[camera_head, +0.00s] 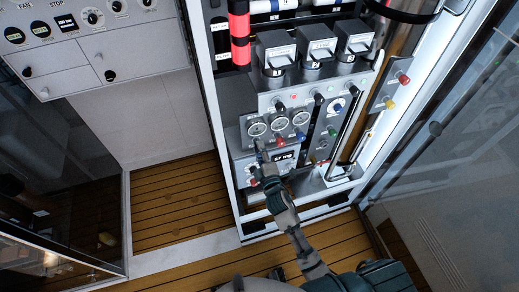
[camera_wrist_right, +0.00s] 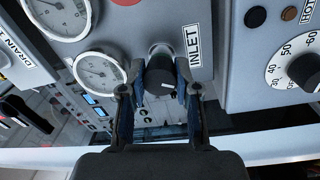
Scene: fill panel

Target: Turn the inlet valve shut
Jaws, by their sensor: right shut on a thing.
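The inlet valve is a dark round knob (camera_wrist_right: 160,77) with a white line on its face, beside an "INLET" label (camera_wrist_right: 193,45) in the right wrist view. My right gripper (camera_wrist_right: 156,88) has one finger on each side of the knob and is shut on it. In the head view my right gripper (camera_head: 260,152) reaches up to the panel just below the left gauge (camera_head: 257,128) and hides the knob there. My left gripper is not in view.
More gauges (camera_head: 279,123) and small coloured knobs sit around on the grey panel (camera_head: 262,101). A temperature dial (camera_wrist_right: 303,72) lies right of the label in the wrist view. A metal handle (camera_head: 355,115) and the white cabinet frame (camera_head: 213,120) flank the panel.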

